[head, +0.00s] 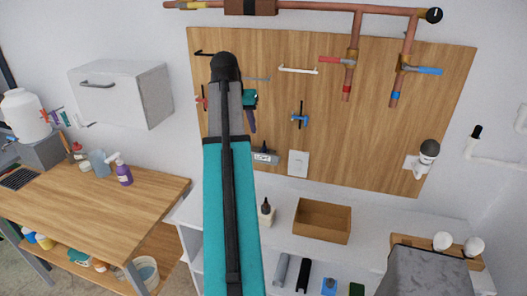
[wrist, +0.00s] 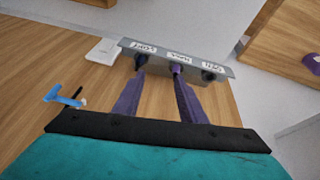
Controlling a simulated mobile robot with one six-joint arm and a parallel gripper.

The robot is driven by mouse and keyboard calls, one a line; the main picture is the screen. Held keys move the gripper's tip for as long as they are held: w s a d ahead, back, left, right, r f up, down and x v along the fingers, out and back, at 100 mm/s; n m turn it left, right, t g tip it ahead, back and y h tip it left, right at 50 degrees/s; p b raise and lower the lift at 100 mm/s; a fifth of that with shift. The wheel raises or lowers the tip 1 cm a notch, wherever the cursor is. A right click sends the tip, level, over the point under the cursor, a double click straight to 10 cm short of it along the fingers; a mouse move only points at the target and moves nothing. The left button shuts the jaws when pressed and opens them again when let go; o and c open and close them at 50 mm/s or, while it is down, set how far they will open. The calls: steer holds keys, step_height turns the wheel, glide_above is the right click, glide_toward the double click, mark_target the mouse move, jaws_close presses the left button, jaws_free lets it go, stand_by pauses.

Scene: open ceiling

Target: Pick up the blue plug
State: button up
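No thing is plainly recognisable as a blue plug. My gripper (wrist: 158,64) has two purple fingers, spread apart with nothing visible between them. Their tips are in front of a grey metal strip (wrist: 192,64) with several white labels and dark round fittings. The fingertips overlap the left and middle fittings, and I cannot tell whether they touch. The strip also shows in the head view (head: 265,158), low on the wooden board. A blue T-shaped item (wrist: 62,97) is left of my gripper in the wrist view; a similar one hangs on the board (head: 299,119) in the head view.
The wooden board (head: 380,130) carries copper pipes with red and blue valve handles. A white plate (wrist: 103,51) is beside the strip. A small blue item (head: 328,287) is low on a shelf.

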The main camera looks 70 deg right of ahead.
steer(key=shift+m, duration=0.5)
steer(key=s+r, duration=0.1)
steer(key=s, duration=0.1)
steer(key=s+d+r, duration=0.1)
steer(key=s+r, duration=0.1)
steer(key=shift+s+d+r, duration=0.1)
steer(key=shift+d+r, duration=0.05)
steer(key=shift+r, duration=0.1)
steer(key=shift+f, duration=0.1)
glide_above(263, 147)
steer(key=a, duration=0.1)
step_height(263, 147, down, 8)
steer(key=shift+b, duration=0.35)
steer(key=shift+b+x, duration=1.2)
steer(key=shift+x, duration=0.35)
steer(key=shift+b+x, duration=0.6)
steer(key=shift+x, duration=0.35)
steer(key=shift+a, duration=0.1)
steer(key=shift+c, duration=0.5)
